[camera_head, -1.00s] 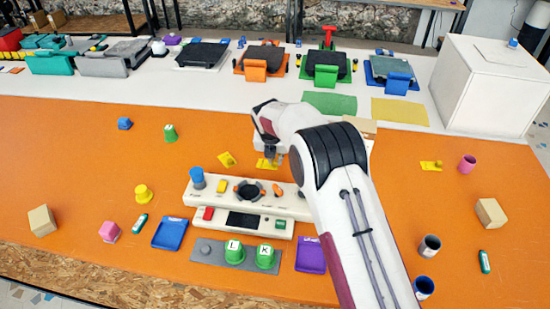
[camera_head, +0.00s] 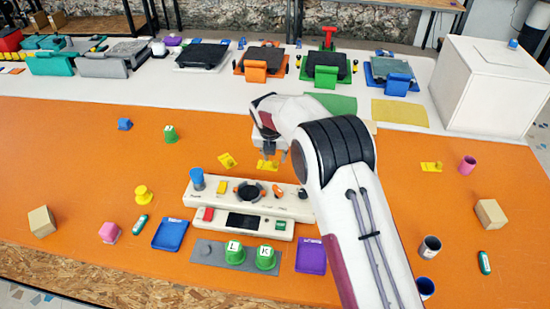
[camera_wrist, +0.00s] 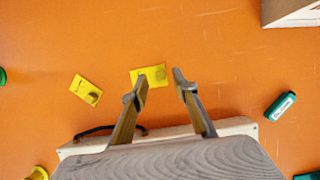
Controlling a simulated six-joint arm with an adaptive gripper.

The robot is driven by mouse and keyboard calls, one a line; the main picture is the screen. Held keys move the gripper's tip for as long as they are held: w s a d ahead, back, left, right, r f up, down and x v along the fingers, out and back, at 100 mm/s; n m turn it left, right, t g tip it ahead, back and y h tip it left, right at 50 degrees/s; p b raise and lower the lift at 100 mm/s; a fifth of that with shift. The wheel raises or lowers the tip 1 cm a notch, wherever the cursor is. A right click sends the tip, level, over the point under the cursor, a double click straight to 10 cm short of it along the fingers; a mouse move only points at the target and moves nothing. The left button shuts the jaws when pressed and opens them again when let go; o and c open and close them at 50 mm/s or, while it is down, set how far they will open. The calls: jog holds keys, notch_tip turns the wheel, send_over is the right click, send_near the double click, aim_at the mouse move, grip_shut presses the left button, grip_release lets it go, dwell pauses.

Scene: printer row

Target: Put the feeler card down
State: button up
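A yellow feeler card (camera_head: 267,165) lies on the orange mat behind the cream control panel. It also shows in the wrist view (camera_wrist: 153,74), partly hidden by the left finger. My gripper (camera_head: 273,153) is open just above that card. In the wrist view its two fingers (camera_wrist: 160,82) are apart with orange mat between them. The card seems to lie on the mat, mostly beside and under the left fingertip.
The control panel (camera_head: 222,198) with a blue knob and buttons stands in front of the gripper. Green cups (camera_head: 235,253), a blue tray (camera_head: 170,234) and a purple tray (camera_head: 311,256) are nearer. A beige block (camera_wrist: 290,12) is at the wrist view's top right. The mat left of the cards is fairly clear.

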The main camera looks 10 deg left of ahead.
jog(key=v, duration=0.9)
jog(key=shift+r, duration=0.1)
dwell(0.8)
jog(key=s+d+r+m, duration=1.7)
jog(key=d+r+m, duration=0.1)
jog(key=d+r, duration=0.15)
jog(key=s+d+f+m, duration=0.1)
jog(key=s+d+m, duration=0.2)
jog(key=s+m, duration=0.3)
jog(key=s+d+f+m, duration=0.1)
jog(key=s+d+m, duration=0.2)
jog(key=s+m, duration=0.3)
jog(key=s+d+f+m+t, duration=0.1)
jog(key=s+d+m, duration=0.3)
jog(key=s, duration=1)
jog(key=shift+f+m, duration=0.2)
jog(key=shift+m, duration=0.8)
